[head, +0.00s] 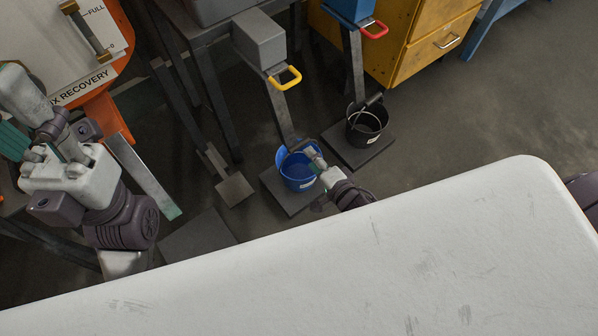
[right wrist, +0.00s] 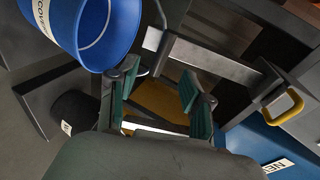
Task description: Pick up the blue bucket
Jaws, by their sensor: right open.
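The blue bucket (head: 297,178) stands upright on a dark square plate on the floor in the head view. My right gripper (head: 314,157) is at its upper right rim, and I cannot tell whether it touches it. In the right wrist view the blue bucket (right wrist: 92,38) fills the upper left, outside the jaws. There my right gripper (right wrist: 158,98) has its two green-padded fingers well apart, with nothing clearly between them.
A black bucket (head: 367,124) stands on another plate just behind and right. A grey post with a yellow handle (head: 289,77) rises behind the blue bucket. A yellow drawer cabinet (head: 412,48) stands at the back. Open floor (head: 500,110) lies to the right.

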